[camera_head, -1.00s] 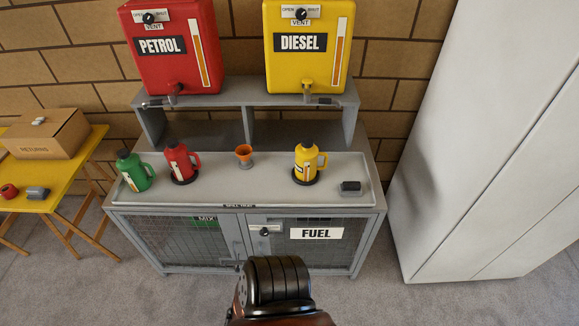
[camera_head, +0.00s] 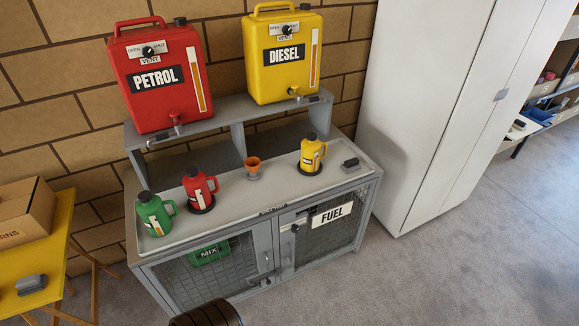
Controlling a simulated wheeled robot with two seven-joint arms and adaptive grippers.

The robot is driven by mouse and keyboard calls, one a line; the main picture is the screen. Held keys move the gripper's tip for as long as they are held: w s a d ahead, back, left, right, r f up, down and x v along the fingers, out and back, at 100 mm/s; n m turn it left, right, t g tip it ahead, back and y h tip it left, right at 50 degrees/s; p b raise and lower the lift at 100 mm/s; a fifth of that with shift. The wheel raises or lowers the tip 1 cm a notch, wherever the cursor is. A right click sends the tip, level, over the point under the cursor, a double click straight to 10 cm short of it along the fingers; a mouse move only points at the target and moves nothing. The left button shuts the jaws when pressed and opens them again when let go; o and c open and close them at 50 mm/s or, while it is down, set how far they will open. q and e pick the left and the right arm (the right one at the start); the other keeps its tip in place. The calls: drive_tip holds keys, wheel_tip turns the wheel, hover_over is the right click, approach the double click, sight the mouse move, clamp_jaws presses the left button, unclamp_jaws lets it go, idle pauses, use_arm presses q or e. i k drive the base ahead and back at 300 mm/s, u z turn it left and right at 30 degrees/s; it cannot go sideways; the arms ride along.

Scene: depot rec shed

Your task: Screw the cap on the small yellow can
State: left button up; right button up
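The small yellow can (camera_head: 312,155) stands upright on a dark round pad near the right end of the spill tray (camera_head: 235,194). A black top shows on it; I cannot tell whether that is a fitted cap. A small dark grey object (camera_head: 350,164) lies on the tray to the right of the can; I cannot tell what it is. A small red can (camera_head: 198,187) and a small green can (camera_head: 154,214) stand at the left of the tray. An orange funnel (camera_head: 253,166) stands between the red and yellow cans.
A red petrol tank (camera_head: 157,102) and a yellow diesel tank (camera_head: 285,76) sit on the raised shelf. The cabinet below has a FUEL door (camera_head: 330,225). A yellow table with a box (camera_head: 22,212) stands at left. A white cupboard (camera_head: 425,110) stands right, with open floor before it.

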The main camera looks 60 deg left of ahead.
sight(310, 157)
drive_tip(key=k, duration=0.1)
drive_tip(key=u, duration=1.65)
